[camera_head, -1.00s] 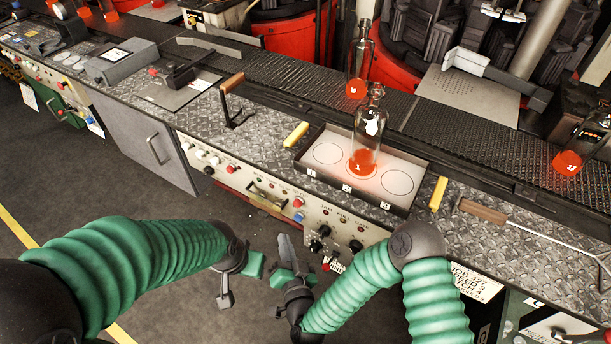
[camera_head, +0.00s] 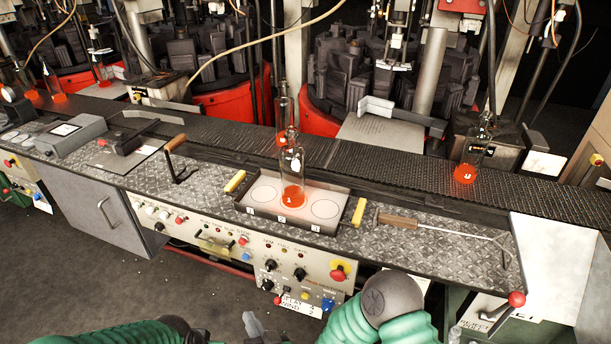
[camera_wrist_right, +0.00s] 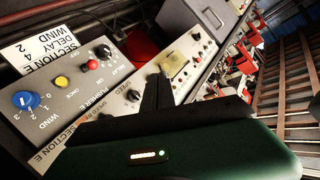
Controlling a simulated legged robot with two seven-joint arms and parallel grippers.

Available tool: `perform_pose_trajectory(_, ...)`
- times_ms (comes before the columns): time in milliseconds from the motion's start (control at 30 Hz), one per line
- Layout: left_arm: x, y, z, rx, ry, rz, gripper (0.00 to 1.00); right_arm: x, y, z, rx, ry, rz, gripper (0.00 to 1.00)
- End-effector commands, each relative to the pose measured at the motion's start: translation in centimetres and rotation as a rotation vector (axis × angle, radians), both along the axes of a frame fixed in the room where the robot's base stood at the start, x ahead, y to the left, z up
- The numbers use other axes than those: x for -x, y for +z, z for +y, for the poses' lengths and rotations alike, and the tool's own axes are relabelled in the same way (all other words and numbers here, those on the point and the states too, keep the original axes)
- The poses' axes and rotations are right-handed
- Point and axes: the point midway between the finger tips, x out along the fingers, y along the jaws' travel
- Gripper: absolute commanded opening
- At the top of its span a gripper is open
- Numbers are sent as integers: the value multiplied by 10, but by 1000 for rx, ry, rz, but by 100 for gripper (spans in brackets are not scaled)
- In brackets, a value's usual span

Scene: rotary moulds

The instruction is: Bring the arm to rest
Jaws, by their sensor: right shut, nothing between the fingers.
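My right gripper (camera_head: 254,326) shows at the bottom edge of the head view, below and in front of the console, apart from everything. Its dark fingers (camera_wrist_right: 156,92) are together and empty in the right wrist view, with the control panel behind them. My green right arm (camera_head: 378,318) is bent at the bottom of the head view. Only a strip of my green left arm (camera_head: 140,332) shows at the lower left; its gripper is out of view.
A clear bottle with a glowing orange base (camera_head: 292,190) stands upright on the middle spot of the tray (camera_head: 262,213). More bottles stand on the conveyor (camera_head: 380,165). A hooked rod (camera_head: 440,228) lies on the console. The front panel carries knobs and a red button (camera_head: 340,271).

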Motion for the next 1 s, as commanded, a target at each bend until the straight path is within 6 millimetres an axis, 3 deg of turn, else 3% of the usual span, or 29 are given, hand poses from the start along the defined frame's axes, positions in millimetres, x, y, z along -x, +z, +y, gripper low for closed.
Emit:
perform_pose_trajectory(167,0,17,0,0,0,0,42,-9,20,-24,132,77,54,0)
perform_pose_trajectory(267,0,27,0,0,0,0,42,-13,31,-50,232,111,107,0)
perform_pose_trajectory(367,0,39,0,0,0,0,42,-14,45,-86,351,129,184,0)
perform_pose_trajectory(467,0,56,0,0,0,0,42,-9,71,-144,492,117,304,0)
perform_pose_trajectory(600,0,81,0,0,0,0,42,33,122,-247,647,36,555,0)
perform_pose_trajectory(700,0,92,0,0,0,0,42,77,152,-298,679,-24,723,0)
perform_pose_trajectory(833,0,98,0,0,0,0,42,119,173,-329,672,-65,862,0)
perform_pose_trajectory(1000,0,97,0,0,0,0,42,133,175,-336,668,-71,909,0)
